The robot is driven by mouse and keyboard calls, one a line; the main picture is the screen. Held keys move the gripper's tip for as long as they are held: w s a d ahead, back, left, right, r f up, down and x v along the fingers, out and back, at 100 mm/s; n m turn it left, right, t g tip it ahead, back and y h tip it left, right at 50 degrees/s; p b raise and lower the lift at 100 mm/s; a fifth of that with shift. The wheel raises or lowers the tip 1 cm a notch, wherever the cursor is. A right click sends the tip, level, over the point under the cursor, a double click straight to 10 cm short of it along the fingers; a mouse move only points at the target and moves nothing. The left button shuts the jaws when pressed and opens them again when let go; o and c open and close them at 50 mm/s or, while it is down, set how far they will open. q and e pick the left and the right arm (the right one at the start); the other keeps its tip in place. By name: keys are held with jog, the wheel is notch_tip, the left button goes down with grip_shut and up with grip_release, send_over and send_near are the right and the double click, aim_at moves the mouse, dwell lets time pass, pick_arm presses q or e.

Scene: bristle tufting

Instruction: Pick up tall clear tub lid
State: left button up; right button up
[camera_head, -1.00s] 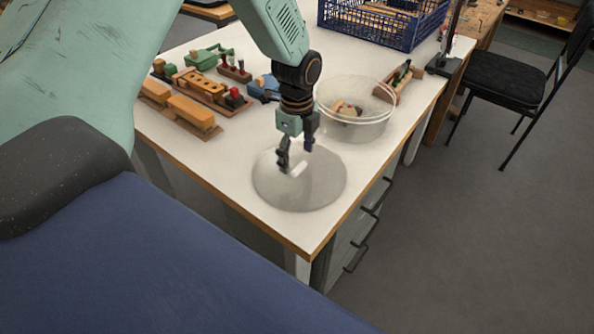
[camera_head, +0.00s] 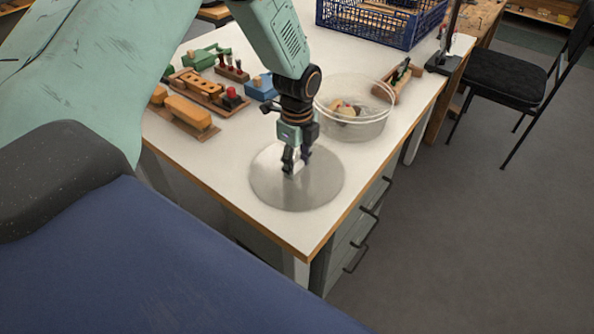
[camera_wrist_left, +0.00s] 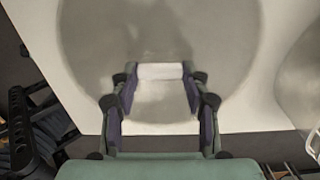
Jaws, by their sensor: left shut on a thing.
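The clear lid (camera_head: 322,187) is a round, see-through disc on the white table near its front corner. A pale raised handle stands at its middle, and it also shows in the left wrist view (camera_wrist_left: 160,71). My left gripper (camera_head: 296,168) points down over the lid and is shut on this handle. In the left wrist view the two fingers (camera_wrist_left: 161,85) press on the handle's ends. The lid (camera_wrist_left: 215,40) looks flat on the table, with no clear gap below. The clear tub (camera_head: 352,126) stands open behind it, with small things inside. My right gripper is not in view.
The white table (camera_head: 225,150) has wooden blocks and holders (camera_head: 200,90) at the back left. A blue crate (camera_head: 380,25) stands at the back, and a dark stand (camera_head: 444,62) at the back right. A black chair (camera_head: 510,80) is right of the table.

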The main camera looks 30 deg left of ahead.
aim_at(297, 167)
pick_arm(q)
jog(key=shift+s+d+r, duration=0.1)
jog(key=shift+s+r, duration=0.05)
jog(key=shift+s, duration=0.1)
jog(key=shift+c, duration=0.5)
jog(key=shift+w+r, duration=0.1)
jog(key=shift+r, duration=0.1)
notch_tip(297, 167, up, 9)
jog(key=p, duration=0.1)
jog(key=shift+p, duration=0.3)
